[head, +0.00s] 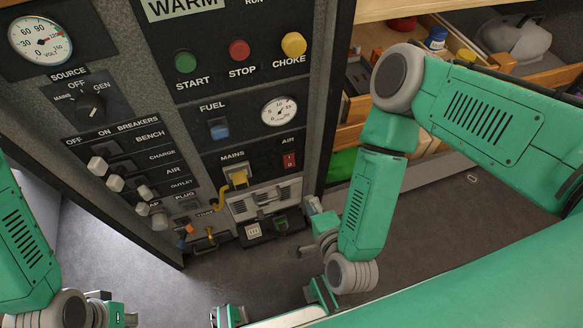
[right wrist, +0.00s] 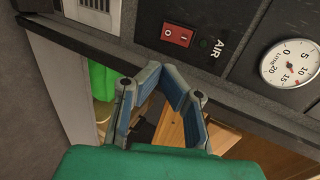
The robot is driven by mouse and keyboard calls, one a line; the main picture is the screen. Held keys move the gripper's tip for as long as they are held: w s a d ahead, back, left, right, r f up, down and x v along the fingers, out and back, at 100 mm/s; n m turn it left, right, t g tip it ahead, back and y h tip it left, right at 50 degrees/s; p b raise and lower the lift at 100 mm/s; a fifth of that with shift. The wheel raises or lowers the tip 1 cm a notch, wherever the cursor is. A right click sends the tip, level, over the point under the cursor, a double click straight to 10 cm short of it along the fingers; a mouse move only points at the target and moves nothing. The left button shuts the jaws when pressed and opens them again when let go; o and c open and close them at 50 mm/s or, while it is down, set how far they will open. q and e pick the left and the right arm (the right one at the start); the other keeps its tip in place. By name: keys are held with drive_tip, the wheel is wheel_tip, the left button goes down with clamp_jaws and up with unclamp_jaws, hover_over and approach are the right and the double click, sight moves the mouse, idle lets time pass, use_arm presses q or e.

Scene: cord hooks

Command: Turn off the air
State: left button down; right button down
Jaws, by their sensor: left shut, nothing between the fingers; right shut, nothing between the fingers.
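A red rocker switch (head: 289,160) sits under the label AIR, low on the right of the dark panel. In the right wrist view the switch (right wrist: 178,35) shows O and I marks; I cannot tell which side is pressed. The breaker column also has an AIR label (head: 172,170); which lever belongs to it is hard to tell. My right gripper (head: 314,206) is shut and empty, below and right of the switch. In the right wrist view its fingertips (right wrist: 163,70) appear just below the switch, apart from it. My left gripper (head: 120,318) is shut at the bottom left, far from the panel.
Several breaker levers (head: 115,183) jut out at the left. A yellow plug (head: 239,178) with its cord is left of the switch. START, STOP and CHOKE (head: 293,44) knobs are above. A round gauge (head: 280,111) is above the switch. Open wooden drawers (head: 352,112) stand behind my right arm.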

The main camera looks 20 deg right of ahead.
sight(290, 164)
drive_tip(key=shift+w, duration=0.1)
drive_tip(key=b+x, duration=0.1)
drive_tip(key=x, duration=0.3)
drive_tip(key=b+x, duration=0.2)
drive_tip(key=x, duration=0.2)
drive_tip(key=b+x, duration=0.1)
drive_tip(key=x, duration=0.3)
drive_tip(key=shift+w+r, duration=0.2)
drive_tip(key=shift+w, duration=0.25)
drive_tip(key=shift+w+a+b, duration=0.1)
drive_tip(key=shift+w+b, duration=0.3)
drive_tip(key=shift+w, duration=0.15)
drive_tip(key=shift+f, duration=0.1)
drive_tip(key=shift+w+f+t+b, duration=0.2)
drive_tip(key=shift+t+b, duration=0.2)
drive_tip(key=shift+b, duration=0.05)
drive_tip(key=shift+r, duration=0.35)
